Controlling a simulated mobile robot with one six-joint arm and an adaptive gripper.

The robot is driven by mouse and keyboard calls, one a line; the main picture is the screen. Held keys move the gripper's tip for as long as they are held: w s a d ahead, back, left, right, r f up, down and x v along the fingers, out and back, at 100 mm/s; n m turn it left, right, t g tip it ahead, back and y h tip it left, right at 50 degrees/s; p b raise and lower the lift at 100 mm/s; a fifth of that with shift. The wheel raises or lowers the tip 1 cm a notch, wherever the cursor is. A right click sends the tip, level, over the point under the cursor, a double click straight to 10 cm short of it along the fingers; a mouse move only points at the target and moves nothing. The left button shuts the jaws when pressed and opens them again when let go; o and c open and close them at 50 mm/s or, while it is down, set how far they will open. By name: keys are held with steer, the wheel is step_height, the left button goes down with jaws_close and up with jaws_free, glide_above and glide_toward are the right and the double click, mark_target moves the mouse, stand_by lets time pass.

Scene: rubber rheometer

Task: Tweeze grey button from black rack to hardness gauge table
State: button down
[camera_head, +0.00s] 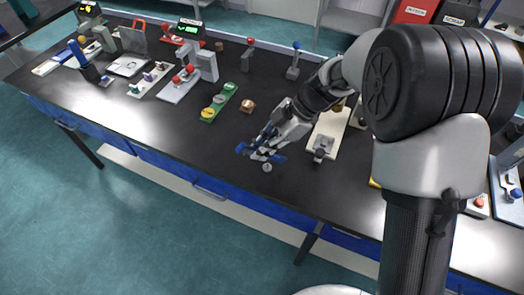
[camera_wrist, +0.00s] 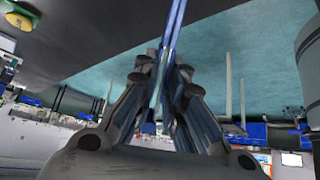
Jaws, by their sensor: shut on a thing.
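My gripper (camera_head: 262,146) hangs over the black bench top (camera_head: 190,140) near its front edge. It is shut on blue tweezers (camera_head: 278,158). In the wrist view the tweezers (camera_wrist: 172,45) run up between the fingers of my gripper (camera_wrist: 165,75). A small grey round piece (camera_head: 267,168), perhaps the grey button, is just below the tweezers; I cannot tell whether they touch it. I cannot make out a black rack against the dark bench. A grey instrument with a green display (camera_head: 190,30) at the back left may be the hardness gauge; its label is too small to read.
More instruments crowd the left end (camera_head: 130,65). The front middle of the bench is clear.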

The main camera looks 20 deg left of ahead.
step_height(320, 180, up, 9)
steer(key=p, duration=0.3)
steer(key=shift+f, duration=0.15)
steer(key=c, duration=1.9)
jaws_free()
